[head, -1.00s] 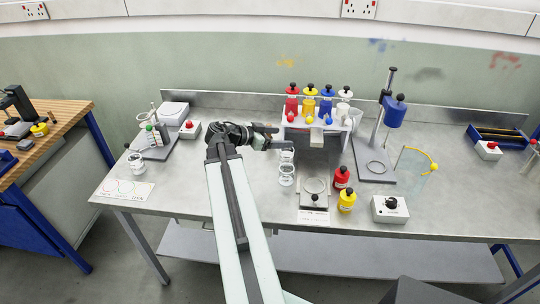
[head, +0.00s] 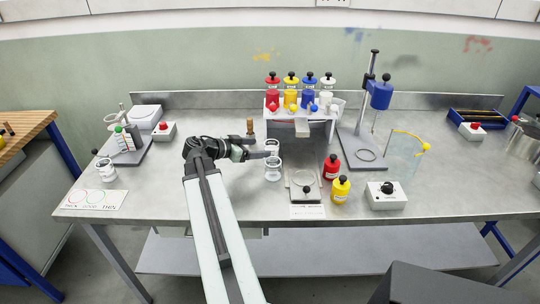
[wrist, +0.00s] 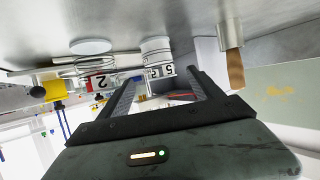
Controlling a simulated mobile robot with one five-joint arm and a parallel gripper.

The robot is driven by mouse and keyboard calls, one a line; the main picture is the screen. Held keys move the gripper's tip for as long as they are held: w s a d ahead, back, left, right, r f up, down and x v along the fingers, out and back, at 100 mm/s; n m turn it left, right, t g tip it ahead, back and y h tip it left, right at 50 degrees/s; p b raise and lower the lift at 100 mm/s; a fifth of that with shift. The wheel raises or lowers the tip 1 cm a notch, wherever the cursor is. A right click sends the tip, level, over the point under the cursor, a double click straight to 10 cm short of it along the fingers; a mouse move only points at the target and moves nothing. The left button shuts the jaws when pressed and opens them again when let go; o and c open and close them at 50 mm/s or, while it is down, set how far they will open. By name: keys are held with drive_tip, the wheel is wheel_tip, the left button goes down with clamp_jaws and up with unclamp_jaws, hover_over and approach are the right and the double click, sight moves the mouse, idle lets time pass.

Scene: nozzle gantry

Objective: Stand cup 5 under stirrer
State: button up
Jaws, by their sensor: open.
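Cup 5, a white cup with a dark-and-white "5" label, shows in the wrist view (wrist: 157,46), ahead of and between my finger tips, not gripped. In the head view it appears to be the farther of two small cups (head: 273,145), beside my fingertips. My gripper (head: 258,149) is open and points right; its two fingers also frame the wrist view (wrist: 162,92). A red "2" label shows left of cup 5 there. The nearer cup (head: 272,171) stands just in front. The stirrer (head: 380,95) has a blue head on an upright post, over a base with a ring (head: 366,154). That ring is empty.
A rack of coloured bottles (head: 302,102) stands behind, between cups and stirrer. A brown-handled item (head: 250,127) rises just beyond my gripper. A plate device (head: 304,190), red bottle (head: 331,168), yellow bottle (head: 341,189), control box (head: 388,196) and clear screen (head: 403,158) stand right.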

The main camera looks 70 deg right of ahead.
sight(277, 147)
drive_tip(key=b+x, duration=0.3)
drive_tip(key=x, duration=0.7)
drive_tip(key=shift+s+d+f+b, duration=0.2)
drive_tip(key=shift+b, duration=0.1)
drive_tip(key=shift+r, duration=0.1)
clamp_jaws()
drive_tip(key=shift+r, duration=0.1)
wheel_tip(277, 147, up, 4)
drive_tip(key=p, duration=0.4)
drive_tip(key=w+a, duration=0.3)
drive_tip(key=a, duration=0.2)
drive_tip(key=w+a, duration=0.3)
drive_tip(key=a, duration=0.2)
drive_tip(key=w+a, duration=0.4)
drive_tip(key=a, duration=0.1)
drive_tip(key=shift+a+f, duration=0.1)
drive_tip(key=shift+f, duration=0.25)
wheel_tip(277, 147, up, 8)
drive_tip(key=p, duration=0.8)
drive_tip(key=shift+r, duration=0.25)
